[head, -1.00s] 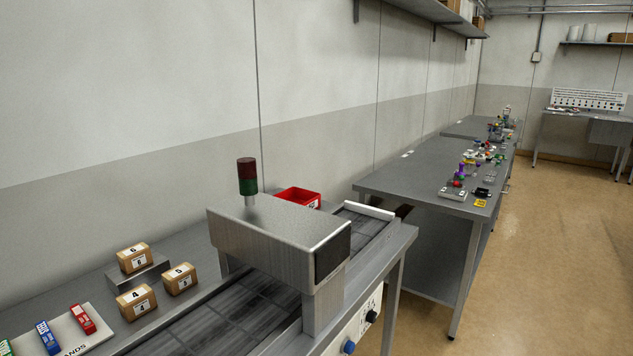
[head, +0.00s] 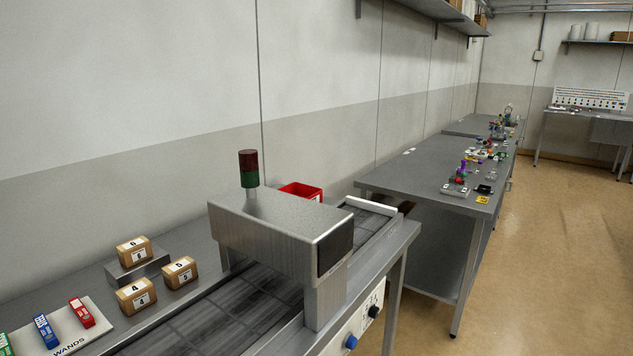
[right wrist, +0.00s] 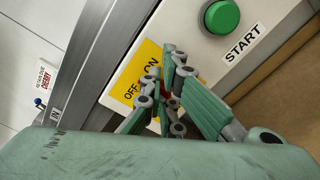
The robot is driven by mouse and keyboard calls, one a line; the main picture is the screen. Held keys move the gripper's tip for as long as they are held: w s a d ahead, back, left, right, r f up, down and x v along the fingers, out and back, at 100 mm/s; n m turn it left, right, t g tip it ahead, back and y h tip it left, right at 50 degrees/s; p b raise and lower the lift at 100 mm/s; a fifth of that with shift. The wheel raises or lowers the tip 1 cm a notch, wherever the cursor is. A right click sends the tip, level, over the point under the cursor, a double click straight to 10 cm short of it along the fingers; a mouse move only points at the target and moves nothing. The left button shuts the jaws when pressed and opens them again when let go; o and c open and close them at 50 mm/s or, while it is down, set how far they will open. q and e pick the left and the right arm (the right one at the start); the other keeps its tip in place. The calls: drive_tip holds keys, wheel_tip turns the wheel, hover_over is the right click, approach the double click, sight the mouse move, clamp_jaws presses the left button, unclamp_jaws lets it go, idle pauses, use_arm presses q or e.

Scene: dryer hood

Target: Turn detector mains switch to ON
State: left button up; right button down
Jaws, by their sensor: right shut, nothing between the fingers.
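The detector (head: 270,225) is a grey metal hood over a conveyor, with a red and green signal tower (head: 249,168), in the head view. Its white front panel (head: 358,327) shows a blue knob (head: 351,341) and a black knob (head: 374,311). In the right wrist view, a yellow plate (right wrist: 131,84) is marked OFF and ON. A small red part (right wrist: 172,103), perhaps the switch lever, shows behind my fingers; its position cannot be told. My right gripper (right wrist: 165,68) is shut, its green fingers in front of the plate; contact is unclear. My left gripper is not in view.
A green START button (right wrist: 222,17) sits beside the yellow plate. Numbered boxes (head: 136,296) and a wands board (head: 95,325) lie left of the conveyor. A red bin (head: 301,191) stands behind the hood. A long table (head: 420,175) stands beyond; the floor at right is clear.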

drive_tip(key=shift+f+b, duration=0.5)
drive_tip(key=shift+f, duration=0.35)
drive_tip(key=v, duration=0.6)
drive_tip(key=shift+w+d+r, duration=0.3)
drive_tip(key=shift+w, duration=0.05)
